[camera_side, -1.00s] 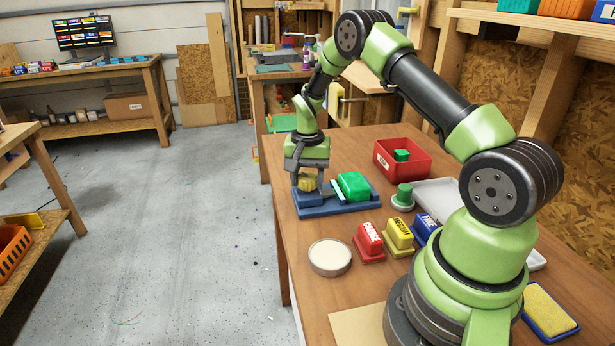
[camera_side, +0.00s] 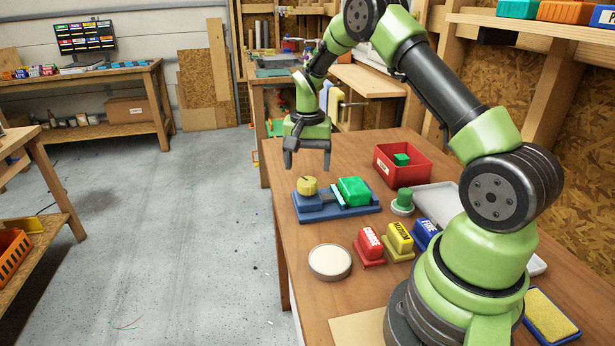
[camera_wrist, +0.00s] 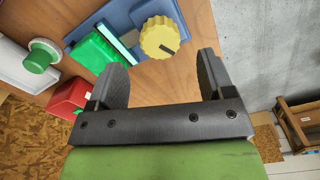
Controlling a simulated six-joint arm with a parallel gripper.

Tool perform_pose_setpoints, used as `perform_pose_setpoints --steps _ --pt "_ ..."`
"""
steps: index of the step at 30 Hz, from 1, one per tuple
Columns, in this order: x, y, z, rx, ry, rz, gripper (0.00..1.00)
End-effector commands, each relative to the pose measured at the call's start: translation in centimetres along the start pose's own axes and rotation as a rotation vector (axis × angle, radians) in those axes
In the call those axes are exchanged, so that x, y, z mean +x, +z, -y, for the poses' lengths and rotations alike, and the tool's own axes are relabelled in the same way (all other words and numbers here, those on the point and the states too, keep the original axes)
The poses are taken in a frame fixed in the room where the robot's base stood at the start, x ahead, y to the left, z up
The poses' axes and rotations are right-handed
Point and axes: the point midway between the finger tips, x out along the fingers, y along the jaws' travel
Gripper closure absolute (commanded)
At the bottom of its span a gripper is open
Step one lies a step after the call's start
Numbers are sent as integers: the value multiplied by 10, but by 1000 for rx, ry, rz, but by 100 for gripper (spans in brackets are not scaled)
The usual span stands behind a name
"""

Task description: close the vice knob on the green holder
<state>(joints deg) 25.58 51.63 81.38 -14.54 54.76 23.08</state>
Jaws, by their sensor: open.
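The vice is a blue base (camera_side: 352,208) on the wooden table, with a yellow knob (camera_side: 307,186) at its left end and a green block (camera_side: 354,190) at its right. A pale strip stands along the green block's left side. In the wrist view the yellow knob (camera_wrist: 159,37) is round and ridged with a dark mark on its top, and the green block (camera_wrist: 97,54) lies to its left. My gripper (camera_side: 307,167) is open and empty above the vice, clear of the knob. Its two fingers also show in the wrist view (camera_wrist: 163,82), below the knob in the picture.
A red bin (camera_side: 420,172) with a green block inside stands behind right. A green-topped round piece (camera_side: 403,199) is right of the vice. Red (camera_side: 369,246), yellow (camera_side: 398,241) and blue (camera_side: 425,233) labelled blocks and a round pale dish (camera_side: 329,262) are in front.

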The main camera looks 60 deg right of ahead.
Motion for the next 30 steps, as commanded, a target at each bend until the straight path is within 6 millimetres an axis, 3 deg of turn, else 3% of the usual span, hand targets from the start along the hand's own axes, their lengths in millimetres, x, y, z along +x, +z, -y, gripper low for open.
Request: perform_pose_setpoints --steps 3,9,26,30 --pt "-23 0 0 1 -3 -3 25" --pt "-43 0 0 2 -1 -1 25" --pt "-50 2 1 -8 -7 -5 25" --pt "-82 22 7 -68 -51 -37 25"
